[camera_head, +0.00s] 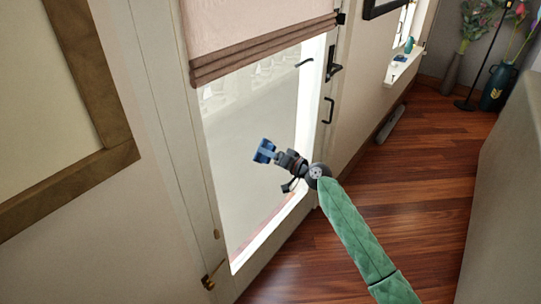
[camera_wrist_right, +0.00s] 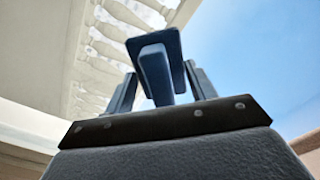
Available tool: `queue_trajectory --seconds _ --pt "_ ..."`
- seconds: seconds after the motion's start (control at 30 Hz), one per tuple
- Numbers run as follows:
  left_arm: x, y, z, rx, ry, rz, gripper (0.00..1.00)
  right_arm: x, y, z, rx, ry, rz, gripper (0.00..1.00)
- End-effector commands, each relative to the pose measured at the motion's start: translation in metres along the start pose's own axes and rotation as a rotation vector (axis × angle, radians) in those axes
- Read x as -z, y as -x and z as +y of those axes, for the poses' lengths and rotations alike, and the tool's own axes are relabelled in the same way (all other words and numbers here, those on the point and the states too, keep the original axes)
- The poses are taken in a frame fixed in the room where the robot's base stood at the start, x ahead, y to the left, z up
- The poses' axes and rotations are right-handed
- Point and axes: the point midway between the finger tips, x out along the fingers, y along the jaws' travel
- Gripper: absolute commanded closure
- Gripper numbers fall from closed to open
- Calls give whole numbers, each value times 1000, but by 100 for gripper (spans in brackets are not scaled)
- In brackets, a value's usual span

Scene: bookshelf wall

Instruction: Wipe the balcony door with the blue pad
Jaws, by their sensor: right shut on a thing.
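The balcony door (camera_head: 222,190) has a white frame, a large glass pane (camera_head: 240,120) and a pale blind (camera_head: 255,30) with a brown lower edge over its top. The blue pad (camera_head: 264,151) is in front of the glass in the head view. My right gripper (camera_head: 276,155) is shut on the pad by its handle. In the right wrist view the dark blue pad (camera_wrist_right: 175,50) shows beyond the handle, between the fingers of my right gripper (camera_wrist_right: 155,90). I cannot tell whether the pad touches the glass. My left gripper is not in view.
A dark door handle (camera_head: 333,65) and a pull (camera_head: 328,110) are on the door's right side. A wooden picture frame (camera_head: 85,75) hangs at left. Plants in vases (camera_head: 450,72) stand at the far right. A pale piece of furniture (camera_head: 510,190) edges the right. The wooden floor (camera_head: 425,180) between is clear.

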Motion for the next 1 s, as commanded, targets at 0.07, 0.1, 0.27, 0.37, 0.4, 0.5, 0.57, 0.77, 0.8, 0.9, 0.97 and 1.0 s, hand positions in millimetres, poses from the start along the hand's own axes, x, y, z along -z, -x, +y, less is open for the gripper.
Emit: queue_trajectory --seconds 0.07,0.1,0.27,0.37,0.4,0.5,0.57,0.77,0.8,0.9,0.97,1.0 --pt "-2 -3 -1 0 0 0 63 1 0 3 0 1 1 63" --pt "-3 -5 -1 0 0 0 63 2 0 5 0 1 1 63" --pt "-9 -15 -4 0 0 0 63 8 1 14 -1 1 1 63" --pt "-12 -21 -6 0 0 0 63 14 2 19 -1 2 1 63" --pt "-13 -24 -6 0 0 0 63 16 2 21 0 2 1 63" --pt "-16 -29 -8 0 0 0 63 21 2 26 0 1 1 63" --pt "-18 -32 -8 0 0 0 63 24 2 27 0 0 1 63" --pt "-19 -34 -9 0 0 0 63 29 2 29 0 0 1 63" --pt "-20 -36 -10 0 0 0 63 29 2 31 0 1 1 63" --pt "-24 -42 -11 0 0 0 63 32 1 36 0 1 1 63" --pt "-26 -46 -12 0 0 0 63 34 1 40 0 1 0 63" --pt "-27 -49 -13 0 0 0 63 36 1 42 0 1 0 63"
